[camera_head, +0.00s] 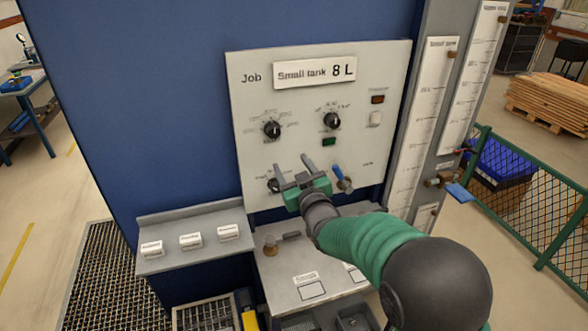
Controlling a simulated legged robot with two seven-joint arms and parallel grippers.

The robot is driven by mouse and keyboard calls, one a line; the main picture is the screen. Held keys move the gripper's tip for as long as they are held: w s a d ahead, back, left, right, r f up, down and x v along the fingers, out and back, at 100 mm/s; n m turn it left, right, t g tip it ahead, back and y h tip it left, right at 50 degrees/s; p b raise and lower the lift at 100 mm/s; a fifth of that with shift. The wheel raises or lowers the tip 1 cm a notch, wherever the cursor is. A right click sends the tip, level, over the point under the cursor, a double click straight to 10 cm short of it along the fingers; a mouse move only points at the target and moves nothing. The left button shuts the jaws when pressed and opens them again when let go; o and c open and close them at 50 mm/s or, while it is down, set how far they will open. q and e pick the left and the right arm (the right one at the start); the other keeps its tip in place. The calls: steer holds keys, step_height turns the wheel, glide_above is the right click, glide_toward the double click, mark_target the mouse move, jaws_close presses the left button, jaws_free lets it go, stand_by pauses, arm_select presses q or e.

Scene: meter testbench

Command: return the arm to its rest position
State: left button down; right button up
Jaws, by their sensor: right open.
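My right arm, green and dark grey, reaches in from the lower right over the bench shelf. My right gripper (293,171) is in front of the lower part of the white control panel (260,90). Its two grey fingers are spread apart, with nothing seen between them. The left fingertip overlaps a dark knob (273,186) in the picture; I cannot tell whether they touch. A blue-handled valve (338,173) is just right of the gripper. My left gripper is not in view.
Two black knobs (271,129) (331,121) sit higher on the panel. A grey ledge (185,215) with three white labelled blocks is at the left. Gauge columns (425,120) stand at the right, beside a green mesh fence (530,215). The grey shelf (275,270) lies below the gripper.

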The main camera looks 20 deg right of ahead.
steer(key=s+d+f+m+g+h+b, duration=0.1)
steer(key=s+d+f+m+g+b, duration=0.1)
steer(key=s+f+g, duration=1.15)
steer(key=s+f, duration=0.5)
steer(key=s, duration=0.4)
steer(key=s+f+g, duration=0.2)
steer(key=s+f, duration=0.6)
steer(key=s, duration=0.4)
steer(key=shift+a+m+b, duration=0.2)
steer(key=shift+m+b, duration=0.2)
